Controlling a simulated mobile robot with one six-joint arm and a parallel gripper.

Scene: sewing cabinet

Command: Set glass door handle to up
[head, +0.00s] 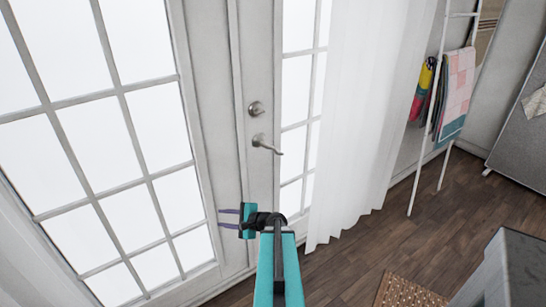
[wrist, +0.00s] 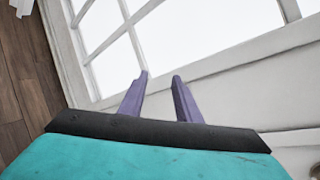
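The glass door (head: 217,120) stands upright with white-framed panes. Its metal lever handle (head: 266,145) sits on the door's right part, with the lever pointing right and slightly down. My gripper (head: 220,218) is below and left of the handle in the head view, apart from it, with its purple fingers pointing left. In the wrist view the two fingers (wrist: 160,77) are spread with an empty gap, over the door's pane and frame. A small piece of something greyish (wrist: 315,171) shows at the lower right edge of the wrist view; I cannot tell what it is.
A round metal lock (head: 256,108) sits above the handle. A white curtain (head: 365,110) hangs to the right. A ladder rack (head: 432,125) with cloths stands farther right. A grey cabinet (head: 525,265) and a brown rug (head: 408,292) are at lower right. Wood floor (head: 345,265) is open between.

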